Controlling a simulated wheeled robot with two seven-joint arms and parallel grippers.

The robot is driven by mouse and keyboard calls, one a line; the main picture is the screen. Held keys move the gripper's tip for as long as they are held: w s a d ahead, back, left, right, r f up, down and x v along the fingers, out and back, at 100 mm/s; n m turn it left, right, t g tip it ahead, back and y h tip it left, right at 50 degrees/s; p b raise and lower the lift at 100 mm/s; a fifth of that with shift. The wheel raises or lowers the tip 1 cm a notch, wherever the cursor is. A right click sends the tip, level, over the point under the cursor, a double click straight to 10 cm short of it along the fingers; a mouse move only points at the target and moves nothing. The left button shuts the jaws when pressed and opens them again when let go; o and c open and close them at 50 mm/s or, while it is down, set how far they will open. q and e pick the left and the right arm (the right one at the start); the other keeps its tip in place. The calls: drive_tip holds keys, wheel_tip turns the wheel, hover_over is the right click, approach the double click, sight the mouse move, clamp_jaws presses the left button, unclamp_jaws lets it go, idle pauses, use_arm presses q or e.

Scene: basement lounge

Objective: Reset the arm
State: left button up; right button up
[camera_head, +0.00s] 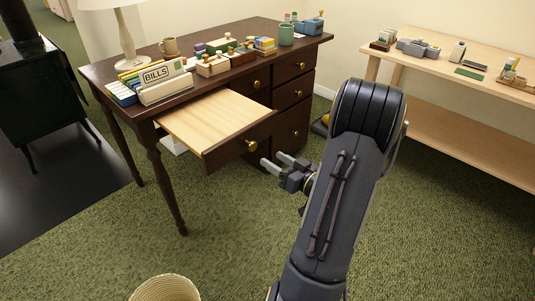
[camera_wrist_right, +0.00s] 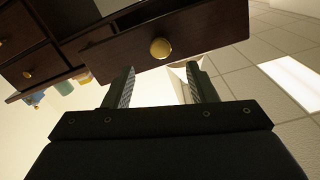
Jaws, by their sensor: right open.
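My right gripper (camera_head: 279,167) is open and empty. It is just in front of the pulled-out drawer (camera_head: 212,122) of the dark wooden desk (camera_head: 230,42), near the drawer's round brass knob (camera_head: 251,145). In the right wrist view the two fingers of my right gripper (camera_wrist_right: 160,88) stand apart, and the knob (camera_wrist_right: 160,48) shows beyond them, not between them. The drawer's inside looks bare and light wood. My right arm (camera_head: 345,180) reaches up from the bottom of the head view. My left gripper is not in view.
The desk holds a lamp (camera_head: 125,35), a mug (camera_head: 169,46), a BILLS file box (camera_head: 165,83) and several small items. Green carpet (camera_head: 110,235) is clear before the desk.

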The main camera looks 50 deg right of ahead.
drive_tip(key=shift+s, duration=0.25)
idle(0.4)
